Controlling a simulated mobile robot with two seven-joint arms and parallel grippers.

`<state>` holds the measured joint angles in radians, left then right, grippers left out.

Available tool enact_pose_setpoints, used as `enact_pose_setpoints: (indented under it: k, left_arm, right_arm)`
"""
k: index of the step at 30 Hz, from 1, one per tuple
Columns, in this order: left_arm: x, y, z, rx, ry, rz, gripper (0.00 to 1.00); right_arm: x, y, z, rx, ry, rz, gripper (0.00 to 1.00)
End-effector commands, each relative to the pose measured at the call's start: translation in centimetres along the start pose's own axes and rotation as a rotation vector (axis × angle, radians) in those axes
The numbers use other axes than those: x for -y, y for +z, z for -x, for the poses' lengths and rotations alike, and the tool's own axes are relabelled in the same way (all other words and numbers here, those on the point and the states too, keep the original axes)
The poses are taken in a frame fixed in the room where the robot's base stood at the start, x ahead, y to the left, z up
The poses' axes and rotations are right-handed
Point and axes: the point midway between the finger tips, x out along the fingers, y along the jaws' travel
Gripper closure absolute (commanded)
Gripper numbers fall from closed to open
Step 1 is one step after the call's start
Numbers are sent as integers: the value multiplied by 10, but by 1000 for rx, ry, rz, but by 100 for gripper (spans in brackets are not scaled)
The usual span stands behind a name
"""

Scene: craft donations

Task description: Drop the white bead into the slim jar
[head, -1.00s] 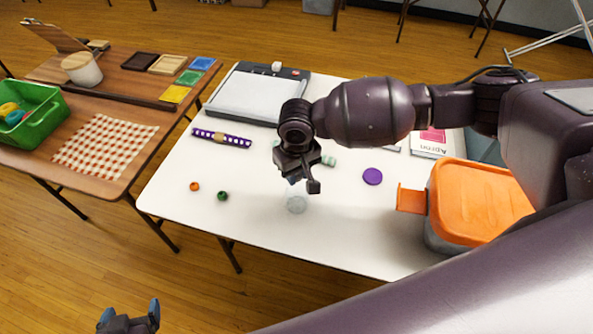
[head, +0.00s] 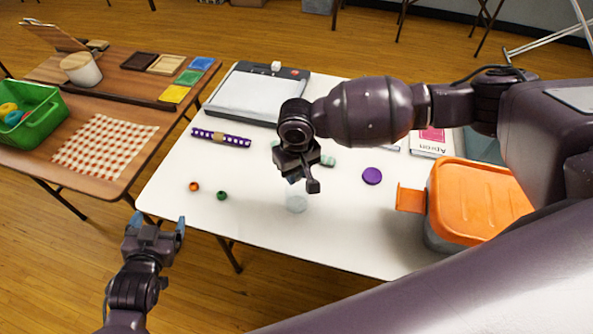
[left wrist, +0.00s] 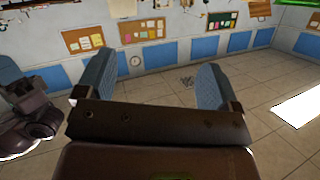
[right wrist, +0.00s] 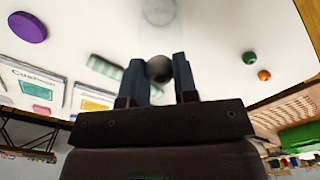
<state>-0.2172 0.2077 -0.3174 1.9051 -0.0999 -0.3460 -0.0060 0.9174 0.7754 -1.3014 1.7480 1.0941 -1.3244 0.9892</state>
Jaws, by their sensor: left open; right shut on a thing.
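The white bead (right wrist: 159,69) shows grey in shadow in the right wrist view. My right gripper (right wrist: 160,76) is shut on it, with a finger on each side. In the head view that gripper (head: 303,180) hangs over the white table, and the bead cannot be made out there. The clear slim jar (head: 297,199) stands just below the right gripper, its upper part partly hidden by it. It shows blurred at the top of the right wrist view (right wrist: 158,12). My left gripper (head: 157,226) is open and empty, off the table's near left corner.
On the white table (head: 270,225) are an orange bead (head: 194,187), a green bead (head: 222,195), a purple disc (head: 372,176) and a purple strap (head: 221,138). An orange-lidded box (head: 475,205) stands at right. A green crate (head: 40,120) sits on the left table.

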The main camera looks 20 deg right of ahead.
Motion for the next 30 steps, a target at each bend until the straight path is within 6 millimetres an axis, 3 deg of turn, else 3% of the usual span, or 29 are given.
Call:
enact_pose_setpoints:
  k: [3,8,16,20,23,30]
  left_arm:
    - [-19,-30,-28,-82,41,-161,13]
    - [-50,-65,-58,-212,81,-459,13]
    - [-117,-104,-90,-516,110,-1180,13]
    - [-150,-101,-96,-691,104,-1579,13]
    - [-172,-88,-95,-830,94,-1864,13]
    - [-209,-26,-78,-1170,64,-2422,13]
  right_arm:
    - [0,0,0,0,0,0,94]
    - [0,0,0,0,0,0,94]
    - [0,0,0,0,0,0,94]
    - [0,0,0,0,0,0,94]
    - [0,0,0,0,0,0,94]
    - [0,0,0,0,0,0,94]
